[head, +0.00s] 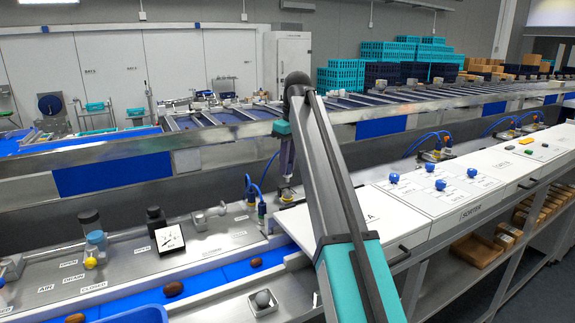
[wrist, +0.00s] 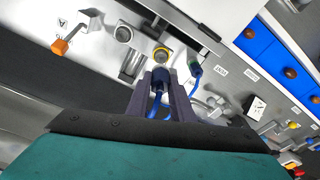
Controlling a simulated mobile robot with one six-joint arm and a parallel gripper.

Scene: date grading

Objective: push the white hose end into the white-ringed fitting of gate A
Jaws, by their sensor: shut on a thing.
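In the wrist view my gripper (wrist: 162,82) is shut on a dark hose end (wrist: 159,76) with a blue hose running back between the fingers. I cannot make out any white on it. A yellow-ringed fitting (wrist: 161,54) lies just beyond the hose end; I cannot tell whether they touch. A pale, grey-white round fitting (wrist: 124,33) sits farther left on the metal panel and is probably the white-ringed one. A second hose with a green end (wrist: 195,69) stands to the right. In the head view my gripper (head: 287,180) points down at the gate, its fingertips small.
An orange-handled lever (wrist: 66,42) stands left of the fittings, near a label A. A white panel edge (wrist: 190,30) rises close beyond them. In the head view blue hoses (head: 252,187) stand left of my gripper, and a blue belt with dates (head: 220,276) runs in front.

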